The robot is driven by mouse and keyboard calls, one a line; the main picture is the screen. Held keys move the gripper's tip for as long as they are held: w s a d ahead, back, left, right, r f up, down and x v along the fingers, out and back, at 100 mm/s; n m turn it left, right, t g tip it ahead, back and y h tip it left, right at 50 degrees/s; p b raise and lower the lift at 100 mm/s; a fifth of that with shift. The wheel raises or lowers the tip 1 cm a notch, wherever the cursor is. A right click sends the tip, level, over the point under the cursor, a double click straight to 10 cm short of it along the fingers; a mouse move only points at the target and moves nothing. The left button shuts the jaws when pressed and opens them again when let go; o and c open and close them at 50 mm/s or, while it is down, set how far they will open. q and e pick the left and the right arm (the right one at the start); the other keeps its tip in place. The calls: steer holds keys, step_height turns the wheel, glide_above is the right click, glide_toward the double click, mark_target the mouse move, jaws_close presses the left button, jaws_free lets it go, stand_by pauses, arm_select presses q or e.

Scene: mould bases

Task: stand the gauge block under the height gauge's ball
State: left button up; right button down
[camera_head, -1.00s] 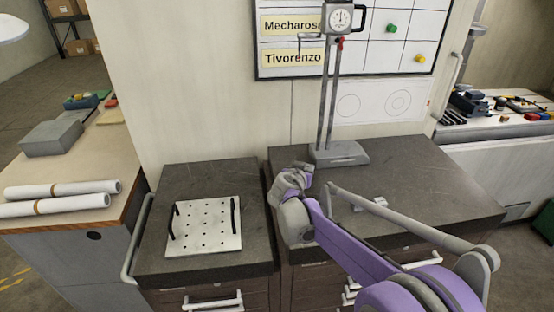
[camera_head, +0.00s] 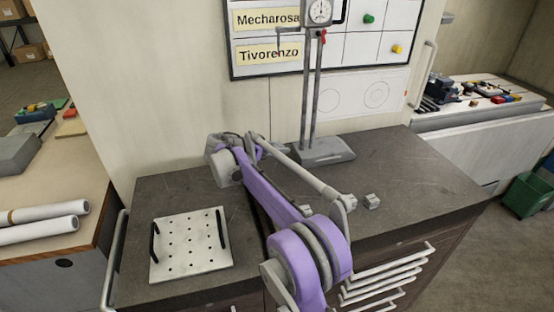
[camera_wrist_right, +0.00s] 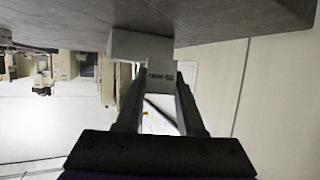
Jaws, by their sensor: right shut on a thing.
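The height gauge (camera_head: 312,90) stands upright on the right-hand dark bench top in the head view, with a round dial, twin columns and a heavy grey base (camera_head: 322,152). A small red part (camera_head: 321,37) shows below the dial; I cannot make out the ball. In the right wrist view my right gripper (camera_wrist_right: 158,84) is shut on a pale grey block with dark lettering, the gauge block (camera_wrist_right: 142,46). It is close to a grey surface at the top of that view; I cannot tell whether they touch. In the head view my right arm hides its fingertips and block. My left gripper is not in view.
A white perforated plate (camera_head: 190,262) with two black handles lies on the left bench top. A small light block (camera_head: 372,201) sits on the right bench, right of my arm. The right bench top (camera_head: 425,180) is clear toward its right end. A wall board (camera_head: 365,45) hangs behind.

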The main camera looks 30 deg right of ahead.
mark_target(278, 164)
steer(key=shift+f, duration=1.95)
steer(key=shift+f, duration=0.1)
steer(key=c, duration=0.5)
jaws_free()
steer(key=shift+a+r, duration=0.2)
steer(key=shift+a, duration=0.05)
steer(key=v, duration=1.1)
steer(key=shift+a+r, duration=0.15)
steer(key=shift+a, duration=0.1)
